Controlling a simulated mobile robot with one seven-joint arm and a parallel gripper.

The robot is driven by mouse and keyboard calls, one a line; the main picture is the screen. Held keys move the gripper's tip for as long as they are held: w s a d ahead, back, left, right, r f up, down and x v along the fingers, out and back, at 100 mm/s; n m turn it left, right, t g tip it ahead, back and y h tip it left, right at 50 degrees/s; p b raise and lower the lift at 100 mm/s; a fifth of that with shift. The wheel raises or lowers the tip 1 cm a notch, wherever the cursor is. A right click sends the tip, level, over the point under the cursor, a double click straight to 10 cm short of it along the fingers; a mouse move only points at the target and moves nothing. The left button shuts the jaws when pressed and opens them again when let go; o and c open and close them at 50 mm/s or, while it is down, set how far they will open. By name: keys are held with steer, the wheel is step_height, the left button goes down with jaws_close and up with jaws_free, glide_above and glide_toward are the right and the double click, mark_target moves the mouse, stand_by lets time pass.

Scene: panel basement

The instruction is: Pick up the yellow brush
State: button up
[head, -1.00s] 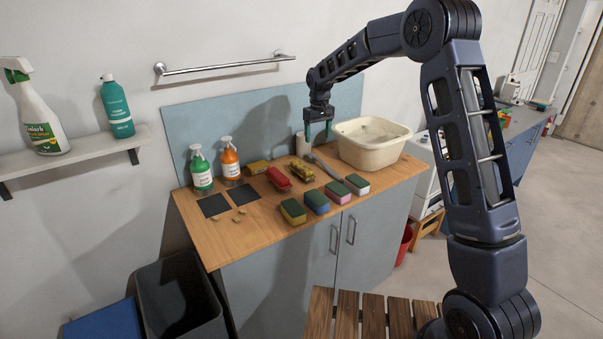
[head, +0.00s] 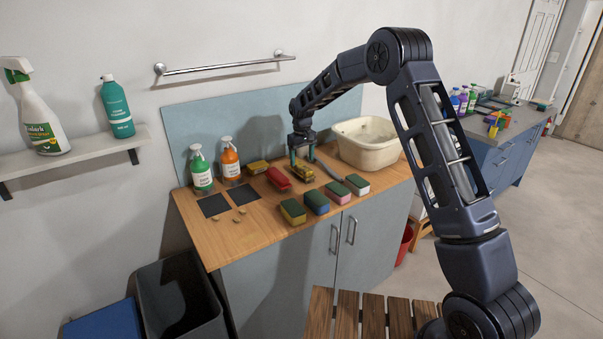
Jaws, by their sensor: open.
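A yellow brush-like item with dark patches (head: 302,173) lies on the wooden counter top (head: 245,222), right of a red brush-like item (head: 278,178). Another yellow item (head: 258,167) lies further left, behind the red one. Which of the two yellow items is the task's brush is hard to tell at this size. My gripper (head: 302,158) points down with its fingers apart, just above or around the back end of the right-hand yellow item. I cannot tell whether the fingers touch it.
A cream basin (head: 367,153) stands close right of my gripper. Several sponges (head: 316,202) line the counter's front. Green (head: 201,172) and orange (head: 230,160) bottles stand at the left, near dark squares (head: 213,205). A blue panel (head: 190,125) rises behind.

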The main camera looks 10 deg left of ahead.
mark_target(301, 165)
steer(key=f, duration=0.5)
steer(key=shift+w+a, duration=0.15)
steer(key=shift+w, duration=0.1)
steer(key=shift+c, duration=0.4)
steer(key=c, duration=1.1)
